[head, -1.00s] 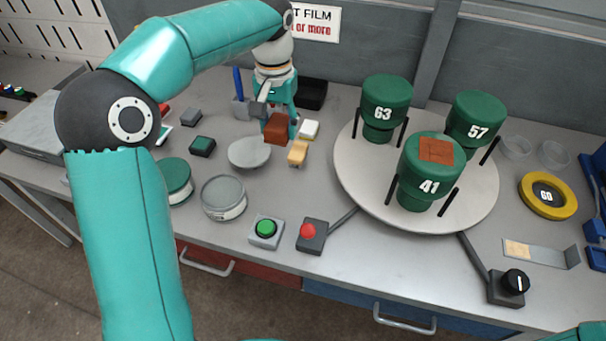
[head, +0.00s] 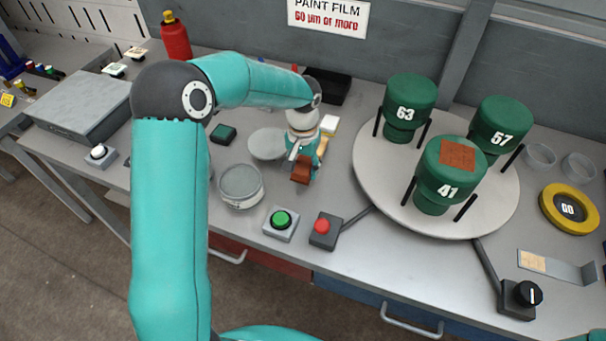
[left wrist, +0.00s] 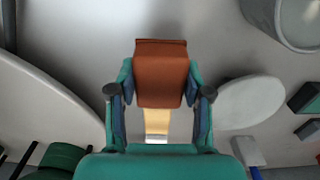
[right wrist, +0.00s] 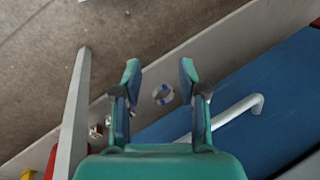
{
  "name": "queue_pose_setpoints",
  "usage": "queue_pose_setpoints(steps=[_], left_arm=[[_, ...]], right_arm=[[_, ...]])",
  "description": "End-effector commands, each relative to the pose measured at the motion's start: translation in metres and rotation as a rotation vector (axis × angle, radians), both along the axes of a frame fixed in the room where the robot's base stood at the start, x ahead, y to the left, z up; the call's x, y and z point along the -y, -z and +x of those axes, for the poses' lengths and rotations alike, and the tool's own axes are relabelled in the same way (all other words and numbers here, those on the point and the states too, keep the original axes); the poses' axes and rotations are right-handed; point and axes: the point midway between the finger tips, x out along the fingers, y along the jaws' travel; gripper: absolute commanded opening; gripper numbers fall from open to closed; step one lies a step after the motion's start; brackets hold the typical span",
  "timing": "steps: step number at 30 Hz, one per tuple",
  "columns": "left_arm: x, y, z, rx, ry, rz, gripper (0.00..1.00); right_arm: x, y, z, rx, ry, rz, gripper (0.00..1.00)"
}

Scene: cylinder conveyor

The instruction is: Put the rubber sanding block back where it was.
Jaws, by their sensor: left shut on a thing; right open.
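The rubber sanding block (head: 301,172) is a small brown-red block. My left gripper (head: 303,158) is shut on it, between the round grey dish and the red-button box. In the left wrist view, the sanding block (left wrist: 160,72) sits between both fingers (left wrist: 160,95), with grey bench behind it. Its height over the bench is hard to tell. My right gripper (right wrist: 159,72) is open and empty in the right wrist view, near the bench's front edge.
A light grey disc (head: 267,144), a round dish (head: 240,188), green button (head: 281,220) and red button (head: 323,227) lie around. The turntable (head: 390,205) with numbered green cylinders stands right.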

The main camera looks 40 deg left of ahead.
Motion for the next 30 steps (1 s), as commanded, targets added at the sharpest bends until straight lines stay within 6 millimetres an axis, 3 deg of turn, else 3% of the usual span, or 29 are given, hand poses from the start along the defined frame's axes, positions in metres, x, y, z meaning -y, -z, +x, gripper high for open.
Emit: queue_pose_setpoints(steps=[7, 18, 19, 23, 30], left_arm=[[0.000, 0.033, -0.001, -0.004, 0.001, -0.001, 0.16], [0.001, 0.038, 0.000, -0.001, 0.001, 0.000, 0.16], [0.001, 0.039, 0.000, -0.001, 0.001, 0.000, 0.51], [0.001, 0.037, 0.000, -0.002, 0.001, 0.000, 0.73], [0.000, 0.037, 0.000, -0.002, 0.001, 0.000, 0.74]], right_arm=[[0.000, -0.005, 0.000, 0.000, 0.000, 0.000, 0.42], [0.000, -0.002, 0.000, 0.000, 0.000, 0.000, 0.42], [0.000, -0.002, 0.000, 0.000, 0.000, 0.000, 0.42], [0.000, -0.003, 0.000, 0.000, 0.000, 0.000, 0.42], [0.000, -0.003, 0.000, 0.000, 0.000, 0.000, 0.42]])
